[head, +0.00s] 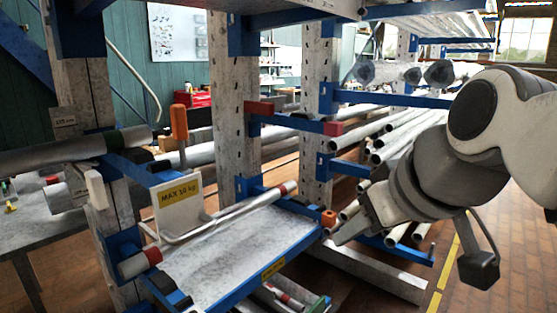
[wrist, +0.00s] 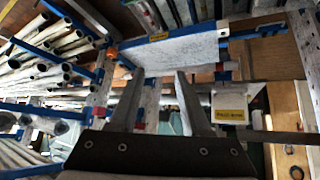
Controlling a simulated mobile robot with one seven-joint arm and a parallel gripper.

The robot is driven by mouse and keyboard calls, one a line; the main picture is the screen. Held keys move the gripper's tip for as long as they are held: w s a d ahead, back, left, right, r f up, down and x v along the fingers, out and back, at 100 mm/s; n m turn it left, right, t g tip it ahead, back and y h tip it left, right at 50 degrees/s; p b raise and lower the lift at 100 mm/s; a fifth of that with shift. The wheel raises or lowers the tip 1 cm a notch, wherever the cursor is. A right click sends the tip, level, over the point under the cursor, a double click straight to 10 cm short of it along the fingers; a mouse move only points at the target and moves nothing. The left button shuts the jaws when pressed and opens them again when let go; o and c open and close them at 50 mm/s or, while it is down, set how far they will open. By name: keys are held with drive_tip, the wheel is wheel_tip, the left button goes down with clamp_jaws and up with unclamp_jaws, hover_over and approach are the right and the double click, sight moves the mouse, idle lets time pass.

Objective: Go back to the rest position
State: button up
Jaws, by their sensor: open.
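My gripper (head: 340,236) is at the right of the rack in the head view, at the end of my white and grey arm, with its fingers pointing down and to the left. In the wrist view my gripper (wrist: 160,76) shows two grey fingers standing apart with nothing between them. A grey shelf tray (head: 232,258) with blue edges lies left of the fingers; in the head view a small gap seems to part them, though depth is hard to judge. The tray (wrist: 180,50) also shows beyond the fingertips in the wrist view.
A pale tube with a red end (head: 245,211) lies along the tray's back. Blue rack arms (head: 390,99) and pipes (head: 405,135) are behind my gripper. Brick floor (head: 510,260) is open at right.

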drive_tip(key=s+d+f+m+g+h, duration=0.1)
drive_tip(key=s+d+f+m, duration=0.1)
drive_tip(key=s+f, duration=0.35)
drive_tip(key=s+d+f+m+g+h, duration=0.1)
drive_tip(key=s+f+m, duration=0.1)
drive_tip(key=f, duration=0.7)
wheel_tip(320, 180, up, 13)
drive_tip(key=p, duration=1.2)
drive_tip(key=shift+w, duration=0.35)
drive_tip(key=shift+d+f, duration=0.1)
